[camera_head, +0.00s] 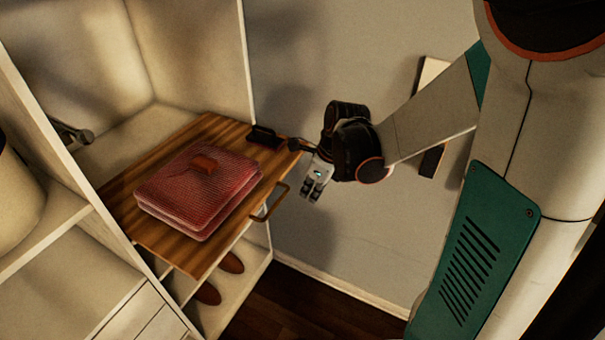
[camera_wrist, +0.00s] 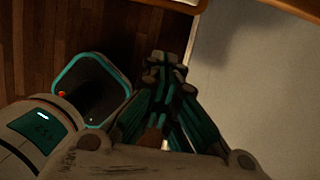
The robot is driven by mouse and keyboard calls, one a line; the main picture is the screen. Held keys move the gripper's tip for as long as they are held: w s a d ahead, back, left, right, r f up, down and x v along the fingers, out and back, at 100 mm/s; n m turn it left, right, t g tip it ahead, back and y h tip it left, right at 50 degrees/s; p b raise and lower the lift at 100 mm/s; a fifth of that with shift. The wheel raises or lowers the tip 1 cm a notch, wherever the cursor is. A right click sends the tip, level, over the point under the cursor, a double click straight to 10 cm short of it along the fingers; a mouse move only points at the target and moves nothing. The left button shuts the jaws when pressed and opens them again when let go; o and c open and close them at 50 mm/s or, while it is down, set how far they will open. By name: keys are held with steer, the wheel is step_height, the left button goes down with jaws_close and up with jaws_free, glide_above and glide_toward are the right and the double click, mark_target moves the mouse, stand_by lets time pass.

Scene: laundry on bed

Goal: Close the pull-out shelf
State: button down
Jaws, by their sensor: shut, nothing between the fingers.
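The pull-out shelf (camera_head: 187,253) is a striped wooden board, pulled out from a white cabinet, with a brass-coloured handle (camera_head: 270,203) on its front edge. A red textured bag (camera_head: 200,188) lies on it. In the head view my gripper (camera_head: 313,190) is to the right of the shelf's front edge, apart from the handle. It is shut and empty. In the wrist view the gripper (camera_wrist: 165,68) points toward a wooden edge (camera_wrist: 285,8) along the top, which may be the shelf; the handle cannot be made out there.
A small dark object (camera_head: 264,136) sits at the shelf's back right corner. Brown shoes (camera_head: 230,263) stand in the compartment below. The white cabinet divider (camera_head: 75,165) runs along the left. A grey wall (camera_head: 345,235) is behind my gripper, and dark wooden floor (camera_head: 290,305) is in front of the cabinet.

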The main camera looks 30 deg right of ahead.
steer(key=w+a+f+b, duration=0.2)
steer(key=w+a+f, duration=0.1)
steer(key=w, duration=0.1)
steer(key=shift+f, duration=0.4)
